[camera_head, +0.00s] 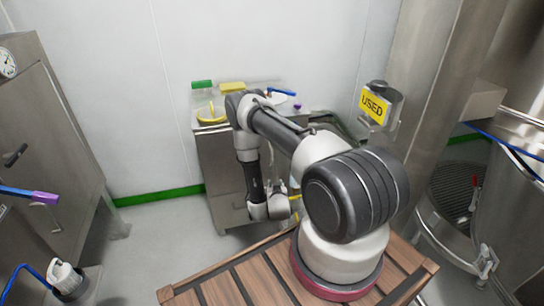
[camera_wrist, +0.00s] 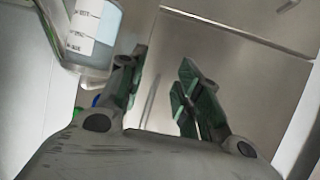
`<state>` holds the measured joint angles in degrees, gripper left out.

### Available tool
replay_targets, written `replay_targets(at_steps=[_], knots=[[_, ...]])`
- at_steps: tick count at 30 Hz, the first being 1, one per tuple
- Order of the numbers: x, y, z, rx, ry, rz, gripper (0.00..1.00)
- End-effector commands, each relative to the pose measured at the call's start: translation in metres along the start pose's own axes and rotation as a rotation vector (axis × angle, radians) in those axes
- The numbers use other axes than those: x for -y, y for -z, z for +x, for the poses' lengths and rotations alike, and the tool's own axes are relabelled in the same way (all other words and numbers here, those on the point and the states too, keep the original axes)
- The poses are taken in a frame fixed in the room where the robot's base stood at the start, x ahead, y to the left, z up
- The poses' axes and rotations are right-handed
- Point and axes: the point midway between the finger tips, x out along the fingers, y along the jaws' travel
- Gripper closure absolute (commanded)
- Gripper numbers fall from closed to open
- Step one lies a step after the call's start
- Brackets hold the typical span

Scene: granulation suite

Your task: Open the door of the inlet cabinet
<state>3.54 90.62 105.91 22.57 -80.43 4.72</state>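A tall steel cabinet (camera_head: 45,120) stands at the far left of the head view, with a round gauge (camera_head: 8,63) near its top, a dark latch handle (camera_head: 14,155) and a slim bar handle (camera_head: 55,215). A lower steel cabinet (camera_head: 219,165) stands against the back wall behind my arm. No label shows which is the inlet cabinet; no door looks open. My gripper (camera_wrist: 162,78) is open and empty in the wrist view, its green-padded fingers apart before a steel panel (camera_wrist: 220,70) with a seam. A thin upright bar (camera_wrist: 151,92) shows between the fingers. The head view hides the fingers.
A clear graduated vessel (camera_wrist: 94,35) is close to the left finger in the wrist view. Bottles and a yellow item (camera_head: 232,87) stand on the back cabinet. Floor (camera_head: 160,245) is clear at left-centre.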

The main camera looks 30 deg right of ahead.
Motion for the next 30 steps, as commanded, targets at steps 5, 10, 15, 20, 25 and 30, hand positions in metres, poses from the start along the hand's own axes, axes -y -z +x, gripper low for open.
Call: replay_targets(at_steps=[5,10,15,20,25,30], knots=[[0.003,0.078,-0.006,-0.326,-0.002,0.026,0.66],[0.004,0.104,-0.013,-0.433,0.005,0.031,0.66],[0.004,0.115,0.008,-0.438,0.006,0.034,0.66],[0.004,0.127,0.033,-0.437,0.007,0.034,0.66],[0.004,0.133,0.051,-0.434,0.007,0.033,0.66],[0.004,0.135,0.055,-0.433,0.008,0.032,0.66]])
